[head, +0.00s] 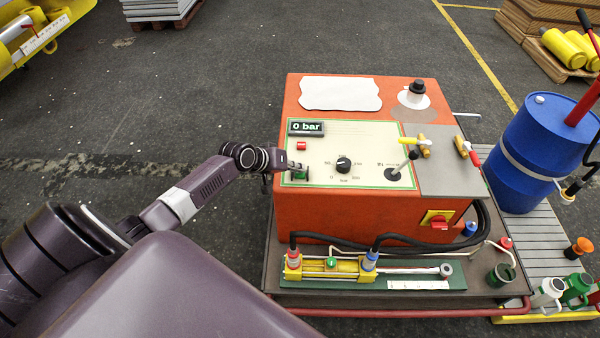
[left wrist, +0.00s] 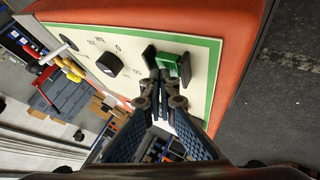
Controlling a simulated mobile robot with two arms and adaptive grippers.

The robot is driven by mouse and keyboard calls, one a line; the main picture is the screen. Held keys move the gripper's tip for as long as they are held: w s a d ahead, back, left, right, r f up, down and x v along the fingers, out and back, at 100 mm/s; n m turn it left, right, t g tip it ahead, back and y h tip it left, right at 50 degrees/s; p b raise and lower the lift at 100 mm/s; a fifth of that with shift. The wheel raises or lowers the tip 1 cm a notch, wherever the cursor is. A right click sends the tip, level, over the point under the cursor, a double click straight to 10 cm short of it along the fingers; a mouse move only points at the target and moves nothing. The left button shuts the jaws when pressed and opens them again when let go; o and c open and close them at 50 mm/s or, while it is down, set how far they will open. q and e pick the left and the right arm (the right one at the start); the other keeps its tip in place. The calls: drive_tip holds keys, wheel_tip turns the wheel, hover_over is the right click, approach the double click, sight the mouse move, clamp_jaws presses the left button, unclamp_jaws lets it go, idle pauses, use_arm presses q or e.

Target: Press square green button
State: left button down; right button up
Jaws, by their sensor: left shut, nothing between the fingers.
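The square green button (head: 300,175) is on the cream panel of the orange machine, near the panel's left edge. My left gripper (head: 297,167) reaches in from the left and is shut and empty. Its tips are at the button and partly cover it. In the left wrist view the green button (left wrist: 168,62) shows between dark side guards, and the closed fingertips of the left gripper (left wrist: 164,76) overlap its lower part. I cannot tell whether they touch it. My right gripper is not in view.
The panel also holds a red button (head: 301,146), a "0 bar" display (head: 306,128) and a black knob (head: 343,164). A yellow-and-red switch (head: 438,220) is on the machine's front. A blue barrel (head: 533,150) stands to the right. The floor left of the machine is clear.

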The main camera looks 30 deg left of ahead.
sight(298, 174)
use_arm(q)
drive_tip(key=shift+f, duration=0.3)
drive_tip(key=shift+r, duration=0.1)
idle(0.3)
drive_tip(key=shift+r+p, duration=0.85)
wheel_tip(298, 174, up, 5)
drive_tip(key=p, duration=0.5)
drive_tip(key=shift+r, duration=0.1)
idle(0.3)
